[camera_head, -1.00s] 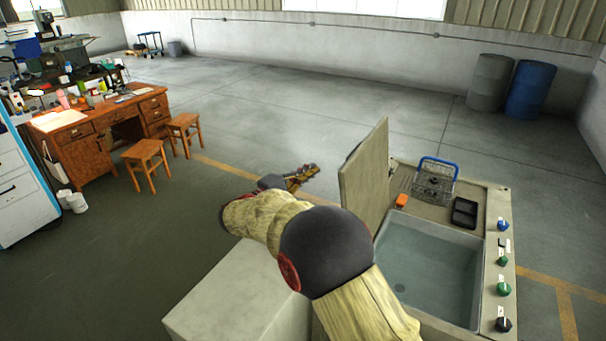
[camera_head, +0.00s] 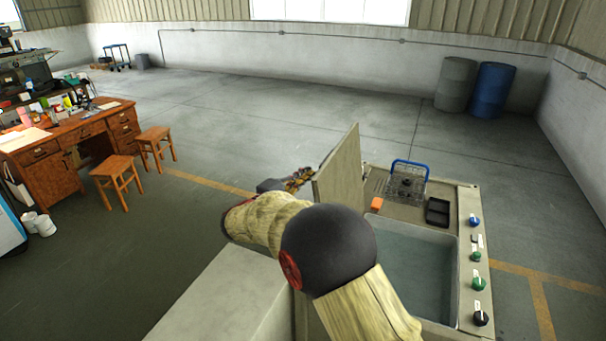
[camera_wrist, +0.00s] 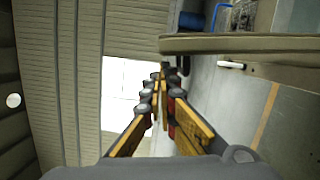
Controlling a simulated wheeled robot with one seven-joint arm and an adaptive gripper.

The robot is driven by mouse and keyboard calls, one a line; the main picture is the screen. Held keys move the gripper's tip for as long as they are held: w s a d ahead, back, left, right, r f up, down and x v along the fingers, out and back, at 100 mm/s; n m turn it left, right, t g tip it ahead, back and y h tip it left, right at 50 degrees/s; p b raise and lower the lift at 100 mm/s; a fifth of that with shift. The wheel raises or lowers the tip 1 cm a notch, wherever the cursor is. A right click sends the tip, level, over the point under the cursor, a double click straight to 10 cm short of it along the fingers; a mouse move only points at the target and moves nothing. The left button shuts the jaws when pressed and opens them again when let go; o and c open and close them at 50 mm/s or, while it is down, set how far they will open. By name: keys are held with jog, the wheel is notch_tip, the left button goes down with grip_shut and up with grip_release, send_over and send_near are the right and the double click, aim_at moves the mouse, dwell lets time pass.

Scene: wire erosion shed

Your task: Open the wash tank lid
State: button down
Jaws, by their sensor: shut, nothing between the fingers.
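The tank's basin (camera_head: 408,270) is uncovered and shows water inside. My gripper (camera_head: 301,178) is on the left, outer side of the lid, its tips beside the lid's left edge. Contact cannot be told. In the wrist view my gripper (camera_wrist: 160,75) is shut and empty, with the lid's edge (camera_wrist: 240,43) running across above it. My arm hides the near left part of the tank.
A wire basket with a blue handle (camera_head: 408,182), a black tray (camera_head: 437,211) and an orange block (camera_head: 376,204) sit on the tank's back ledge. Knobs (camera_head: 477,257) line its right side. A desk (camera_head: 55,172) and stools (camera_head: 116,180) stand left; open floor lies behind.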

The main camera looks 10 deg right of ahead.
jog(key=s+d+r+m+b, duration=0.1)
jog(key=s+d+m+b, duration=0.1)
jog(key=s+d+b, duration=0.3)
jog(key=d+b, duration=0.1)
jog(key=d, duration=0.1)
jog(key=shift+d+r, duration=0.25)
jog(key=shift+d, duration=0.05)
